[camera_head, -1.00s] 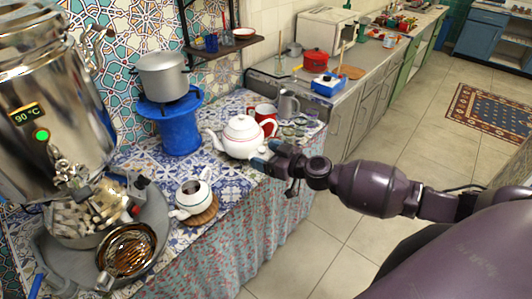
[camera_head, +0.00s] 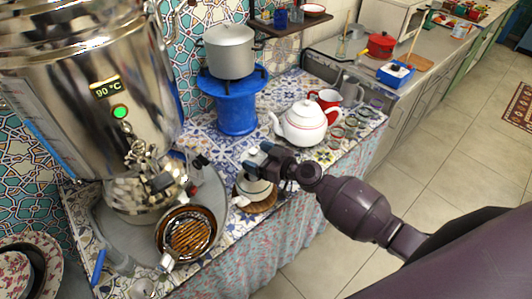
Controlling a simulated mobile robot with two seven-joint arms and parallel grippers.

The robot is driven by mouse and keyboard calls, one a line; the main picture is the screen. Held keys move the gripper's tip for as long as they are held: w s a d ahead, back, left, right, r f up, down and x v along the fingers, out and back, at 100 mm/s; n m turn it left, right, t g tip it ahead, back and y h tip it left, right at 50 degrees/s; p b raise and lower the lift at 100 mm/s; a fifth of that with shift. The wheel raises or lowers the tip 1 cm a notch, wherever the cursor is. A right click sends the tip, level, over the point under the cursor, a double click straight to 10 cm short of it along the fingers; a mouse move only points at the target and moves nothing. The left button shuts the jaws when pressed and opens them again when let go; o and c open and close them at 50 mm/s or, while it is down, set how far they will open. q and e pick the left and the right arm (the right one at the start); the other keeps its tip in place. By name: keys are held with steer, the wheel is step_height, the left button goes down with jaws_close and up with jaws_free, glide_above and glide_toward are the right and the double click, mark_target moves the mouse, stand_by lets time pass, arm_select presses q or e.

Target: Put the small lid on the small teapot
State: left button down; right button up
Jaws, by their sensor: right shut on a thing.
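The small white teapot (camera_head: 245,199) stands on a round woven mat (camera_head: 262,207) at the front of the tiled counter, its spout pointing down-left. My right gripper (camera_head: 256,160) is directly over the teapot's top in this view and partly covers it. It is shut on the small lid, which is mostly hidden by the fingers. I cannot tell whether the lid touches the teapot's rim. My left gripper is not in view.
A large white teapot (camera_head: 305,125) with its own lid stands behind and right, beside a red mug (camera_head: 325,98). A blue stand (camera_head: 236,112) holds a pot (camera_head: 229,52).

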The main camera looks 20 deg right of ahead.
steer(key=shift+a+f, duration=0.1)
steer(key=shift+a, duration=0.05)
steer(key=shift+f+b, duration=0.55)
step_height(320, 180, down, 2)
steer(key=shift+f+b, duration=0.1)
steer(key=shift+b, duration=0.6)
steer(key=shift+f+b, duration=0.95)
steer(key=shift+b, duration=0.2)
steer(key=shift+f+b, duration=0.1)
steer(key=shift+b, duration=0.25)
